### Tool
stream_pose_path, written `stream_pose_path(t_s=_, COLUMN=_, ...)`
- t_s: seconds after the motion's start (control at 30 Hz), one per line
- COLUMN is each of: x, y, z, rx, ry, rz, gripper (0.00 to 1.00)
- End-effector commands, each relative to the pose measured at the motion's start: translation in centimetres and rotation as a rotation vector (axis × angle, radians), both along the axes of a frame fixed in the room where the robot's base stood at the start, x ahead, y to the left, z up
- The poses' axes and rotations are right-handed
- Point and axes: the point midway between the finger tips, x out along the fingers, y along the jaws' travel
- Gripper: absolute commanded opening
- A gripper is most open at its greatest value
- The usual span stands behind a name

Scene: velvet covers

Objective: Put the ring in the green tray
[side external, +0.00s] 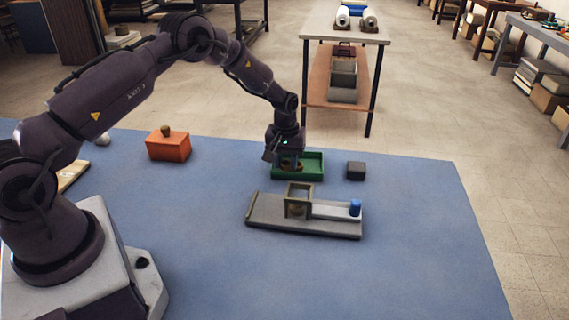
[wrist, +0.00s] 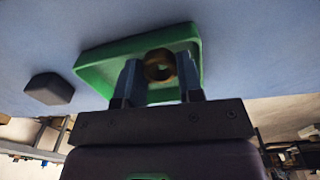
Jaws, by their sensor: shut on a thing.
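The green tray (side external: 312,167) lies on the blue cover at the middle of the table, and it fills the upper middle of the wrist view (wrist: 100,68). My gripper (side external: 290,164) points down over the left part of the tray. In the wrist view its two fingers (wrist: 160,72) are shut on a brown ring (wrist: 158,54), which sits between their tips against the tray's green inside. I cannot tell whether the ring touches the tray floor.
A dark block (side external: 356,171) lies right of the tray. In front is a grey stand with an upright frame (side external: 298,201) and a blue cylinder (side external: 355,208). An orange box with a knob (side external: 168,148) stands at the left. The cover's right side is clear.

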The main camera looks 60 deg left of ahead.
Motion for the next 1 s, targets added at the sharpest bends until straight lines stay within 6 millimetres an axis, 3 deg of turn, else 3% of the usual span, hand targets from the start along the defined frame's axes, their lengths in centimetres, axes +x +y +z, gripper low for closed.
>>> stream_pose_path(t_s=0.03, x=-1.5, y=-0.1, z=-3.0, rx=-0.001, ry=0.036, rz=0.002, gripper=0.12)
stream_pose_path(t_s=0.27, x=-1.5, y=0.0, z=-3.4, rx=0.001, ry=0.037, rz=0.003, gripper=0.12)
stream_pose_path(t_s=0.3, x=-1.5, y=0.0, z=-3.4, rx=0.001, ry=0.037, rz=0.003, gripper=0.37)
stream_pose_path(t_s=0.33, x=-1.5, y=0.0, z=-3.4, rx=0.001, ry=0.037, rz=0.003, gripper=0.43)
stream_pose_path(t_s=0.57, x=-1.5, y=0.1, z=-3.1, rx=0.002, ry=0.037, rz=0.004, gripper=0.45)
stream_pose_path(t_s=0.77, x=-1.4, y=0.0, z=-0.1, rx=0.001, ry=0.035, rz=0.005, gripper=0.45)
stream_pose_path(t_s=1.0, x=-1.3, y=-0.1, z=5.6, rx=-0.001, ry=0.031, rz=0.002, gripper=0.45)
